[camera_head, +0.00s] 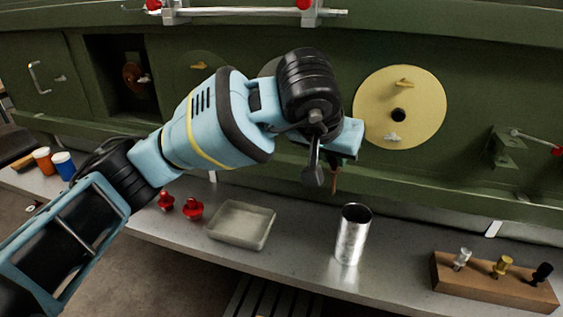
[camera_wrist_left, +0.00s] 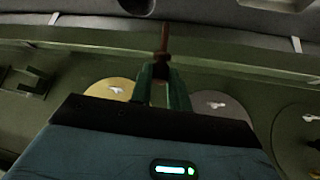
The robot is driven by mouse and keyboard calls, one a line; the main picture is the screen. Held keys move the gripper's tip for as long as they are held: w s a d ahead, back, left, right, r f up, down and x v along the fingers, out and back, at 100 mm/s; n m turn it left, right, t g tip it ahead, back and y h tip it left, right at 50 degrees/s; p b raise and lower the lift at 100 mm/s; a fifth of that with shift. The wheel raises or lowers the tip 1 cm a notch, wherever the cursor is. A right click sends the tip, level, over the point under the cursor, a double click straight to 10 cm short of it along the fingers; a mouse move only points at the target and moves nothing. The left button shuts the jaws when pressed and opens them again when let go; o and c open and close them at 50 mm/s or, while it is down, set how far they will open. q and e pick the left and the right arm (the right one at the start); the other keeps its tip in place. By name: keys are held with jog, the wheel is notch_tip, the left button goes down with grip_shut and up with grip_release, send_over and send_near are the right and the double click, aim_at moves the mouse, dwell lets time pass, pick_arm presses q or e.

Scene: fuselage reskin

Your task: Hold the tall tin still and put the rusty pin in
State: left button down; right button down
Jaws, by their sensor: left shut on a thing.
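The tall tin (camera_head: 352,235) is a shiny, open-topped metal can standing upright on the grey bench. My left gripper (camera_head: 334,165) is above and slightly left of the tin, near the green wall. It is shut on the rusty pin (camera_head: 334,182), a thin reddish-brown rod whose end points down. In the left wrist view the pin (camera_wrist_left: 163,38) sticks out between the two green fingers (camera_wrist_left: 163,78). A dark round shape at that view's top edge looks like the tin's mouth, apart from the pin. My right gripper is not in view.
A shallow tray (camera_head: 241,225) lies left of the tin, with red knobs (camera_head: 193,208) beside it. A wooden block (camera_head: 490,281) with several pegs is at the right. Orange (camera_head: 43,160) and blue (camera_head: 64,165) cups stand far left. The green fuselage wall (camera_head: 465,100) rises behind the bench.

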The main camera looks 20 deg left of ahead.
pick_arm(q)
jog(key=d+r+m, duration=0.1)
jog(key=d+r, duration=0.1)
jog(key=d, duration=0.4)
jog(key=shift+g, duration=0.4)
jog(key=shift+f, duration=1.95)
